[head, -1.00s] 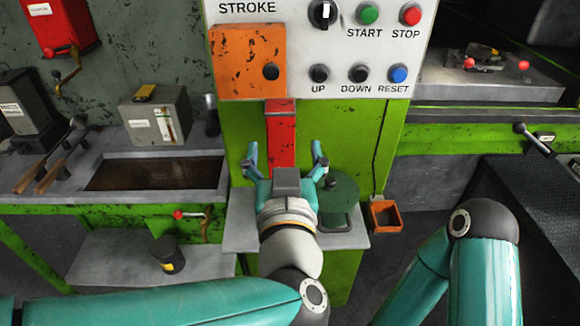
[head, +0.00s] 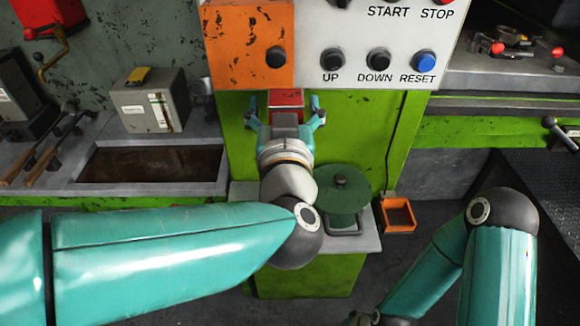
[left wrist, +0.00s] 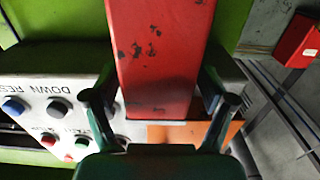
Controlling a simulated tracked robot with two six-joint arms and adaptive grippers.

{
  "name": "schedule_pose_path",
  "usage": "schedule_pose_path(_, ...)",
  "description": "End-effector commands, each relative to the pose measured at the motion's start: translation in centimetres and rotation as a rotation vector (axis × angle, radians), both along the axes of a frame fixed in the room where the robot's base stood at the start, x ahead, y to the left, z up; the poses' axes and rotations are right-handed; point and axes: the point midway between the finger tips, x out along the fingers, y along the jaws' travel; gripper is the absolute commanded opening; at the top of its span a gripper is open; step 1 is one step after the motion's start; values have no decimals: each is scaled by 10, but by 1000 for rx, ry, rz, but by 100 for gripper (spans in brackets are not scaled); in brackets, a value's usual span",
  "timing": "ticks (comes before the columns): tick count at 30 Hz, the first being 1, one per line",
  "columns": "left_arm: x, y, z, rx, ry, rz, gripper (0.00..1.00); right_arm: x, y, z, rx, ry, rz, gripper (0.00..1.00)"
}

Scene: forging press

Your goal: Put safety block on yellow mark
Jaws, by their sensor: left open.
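A red block (head: 286,97), which looks like the safety block, stands upright against the green press front below the orange panel. My left gripper (head: 283,110) is open in front of it, with one finger to each side; the gripper hides the block's lower part. In the left wrist view the worn red block (left wrist: 160,60) runs between the two spread fingers of my left gripper (left wrist: 163,100). Gaps seem to remain beside it. I cannot make out a yellow mark. My right arm shows at the right of the head view, but its gripper does not.
The control panel (head: 400,40) and orange plate (head: 247,50) are just above the gripper. A trough (head: 150,168) lies to the left.

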Motion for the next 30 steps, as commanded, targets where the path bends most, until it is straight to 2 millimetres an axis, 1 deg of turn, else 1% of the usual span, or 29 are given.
schedule_pose_path(4, 0, -3, 1, 0, -1, -5, 83, 0, 0, 0, 0, 1, 0, 79)
schedule_pose_path(5, 0, -3, 1, 0, 0, -6, 82, 0, 0, 0, 0, 1, 0, 79)
schedule_pose_path(6, 0, -3, 0, 0, 0, -7, 75, 0, 0, 0, 0, 1, 0, 79)
schedule_pose_path(11, 0, -4, 0, 0, 0, -8, 48, 0, 0, 0, 0, 1, 0, 79)
schedule_pose_path(18, 0, -5, 1, -1, 0, -9, 8, 0, 0, 0, 0, 1, 0, 79)
schedule_pose_path(20, 0, -5, 1, -1, -1, -9, 0, 0, 0, 0, 0, 1, 0, 79)
schedule_pose_path(22, 0, -5, 1, -1, -1, -10, 0, 0, 0, 0, 0, 1, 0, 79)
schedule_pose_path(23, 0, -4, 5, -4, -9, -9, 0, 0, 0, 1, 0, 1, 0, 79)
schedule_pose_path(30, 0, -5, 5, -4, -9, -9, 0, 0, 0, 1, 0, 1, 0, 79)
